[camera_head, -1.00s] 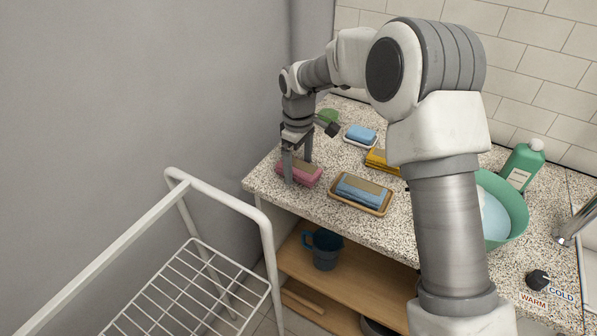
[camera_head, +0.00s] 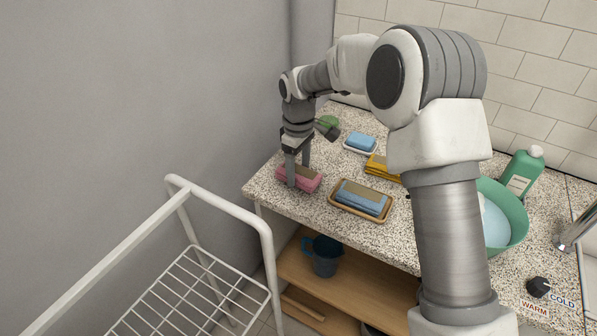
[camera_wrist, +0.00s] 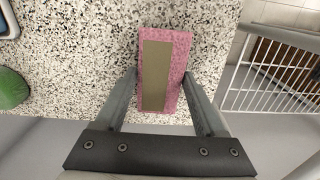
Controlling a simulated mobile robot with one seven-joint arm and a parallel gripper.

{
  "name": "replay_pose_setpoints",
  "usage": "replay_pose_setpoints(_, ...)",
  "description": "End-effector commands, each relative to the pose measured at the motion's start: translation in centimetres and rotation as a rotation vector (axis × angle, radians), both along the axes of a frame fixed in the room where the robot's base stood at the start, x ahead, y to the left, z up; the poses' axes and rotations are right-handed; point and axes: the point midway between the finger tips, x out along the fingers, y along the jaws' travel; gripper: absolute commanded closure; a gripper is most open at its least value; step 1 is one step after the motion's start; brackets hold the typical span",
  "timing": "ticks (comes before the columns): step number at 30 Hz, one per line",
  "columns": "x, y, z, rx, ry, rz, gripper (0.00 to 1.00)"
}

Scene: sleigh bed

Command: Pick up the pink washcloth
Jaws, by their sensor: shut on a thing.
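The pink washcloth (camera_head: 311,184) is a folded block with a tan band on top, at the left end of the speckled counter. It also shows in the wrist view (camera_wrist: 178,75), between the two fingers. My gripper (camera_head: 299,184) points down over it and is shut on it, with one finger on either side. In the wrist view my gripper (camera_wrist: 164,90) spans the cloth across its width. The cloth appears at counter height; I cannot tell whether it touches the counter.
A blue cloth (camera_head: 366,196) lies in a wooden tray (camera_head: 334,204) to the right. A blue sponge-like block (camera_head: 361,141) and a yellow cloth (camera_head: 378,167) lie behind. A green basin (camera_head: 517,220) and a green bottle (camera_head: 522,172) stand farther right. A white rack (camera_head: 262,225) stands in front.

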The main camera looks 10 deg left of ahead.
Motion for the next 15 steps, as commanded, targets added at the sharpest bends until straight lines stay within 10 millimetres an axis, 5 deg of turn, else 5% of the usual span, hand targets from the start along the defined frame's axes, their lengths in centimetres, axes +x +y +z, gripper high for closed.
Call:
replay_pose_setpoints(7, 0.1, 0.0, 3.8, 0.003, -0.004, -0.001, 0.83)
replay_pose_setpoints(15, -0.7, -6.0, 7.3, 0.0, -0.003, -0.005, 0.83)
